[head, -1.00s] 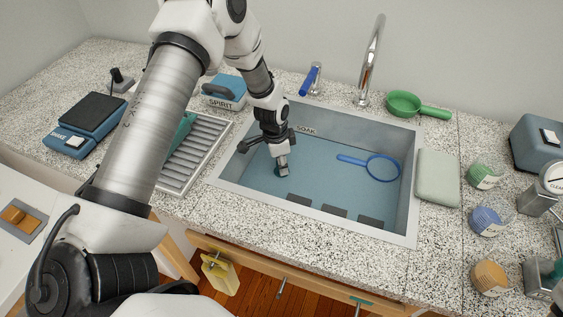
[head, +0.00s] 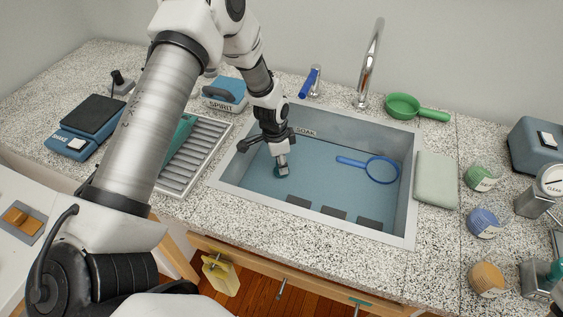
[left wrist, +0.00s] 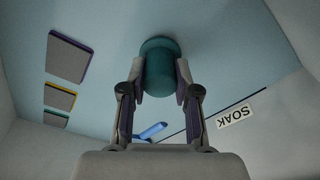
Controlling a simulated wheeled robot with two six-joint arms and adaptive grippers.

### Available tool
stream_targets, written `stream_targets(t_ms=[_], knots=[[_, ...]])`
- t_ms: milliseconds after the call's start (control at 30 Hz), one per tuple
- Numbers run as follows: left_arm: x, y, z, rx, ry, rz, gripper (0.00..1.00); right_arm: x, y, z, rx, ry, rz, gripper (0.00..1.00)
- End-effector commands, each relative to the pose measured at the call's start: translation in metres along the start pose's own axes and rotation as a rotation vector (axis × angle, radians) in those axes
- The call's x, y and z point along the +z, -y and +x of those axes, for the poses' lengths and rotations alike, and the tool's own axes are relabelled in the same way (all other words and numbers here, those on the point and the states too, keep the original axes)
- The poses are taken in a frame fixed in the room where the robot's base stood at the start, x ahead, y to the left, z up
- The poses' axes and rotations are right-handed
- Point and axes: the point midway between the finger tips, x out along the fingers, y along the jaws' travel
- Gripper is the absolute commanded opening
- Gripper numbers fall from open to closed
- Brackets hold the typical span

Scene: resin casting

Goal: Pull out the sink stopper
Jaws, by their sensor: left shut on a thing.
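The sink (head: 408,205) is a grey-rimmed basin with a blue floor, marked SOAK. My left gripper (head: 283,170) reaches down into its left part. In the left wrist view my left gripper (left wrist: 159,85) is shut on the teal round stopper (left wrist: 160,62), with a finger on each side of it. In the head view only a bit of the stopper (head: 277,172) shows beside the fingertips. I cannot tell whether the stopper is still seated in the drain. My right gripper is not in view.
A blue strainer (head: 382,169) and several dark rectangular pieces (head: 333,213) lie in the sink. The faucet (head: 370,65) and blue-handled tap (head: 309,82) stand behind it. A ribbed drying rack (head: 190,160) is to the left, a pale sponge (head: 436,180) to the right.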

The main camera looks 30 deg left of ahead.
Motion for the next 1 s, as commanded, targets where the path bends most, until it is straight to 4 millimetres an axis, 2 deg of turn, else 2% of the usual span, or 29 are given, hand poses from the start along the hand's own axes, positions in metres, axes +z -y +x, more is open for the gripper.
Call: stream_targets(t_ms=[233, 833, 1000], knots=[[0.0, 0.0, -0.003, 0.0, 0.0, 0.0, 0.0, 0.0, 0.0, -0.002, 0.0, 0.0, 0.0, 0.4], [-0.005, 0.0, -0.039, 0.0, 0.0, 0.0, 0.0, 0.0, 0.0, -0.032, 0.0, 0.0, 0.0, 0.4], [-0.005, 0.0, -0.042, 0.001, 0.0, 0.0, 0.0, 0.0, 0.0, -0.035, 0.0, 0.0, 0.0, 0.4]])
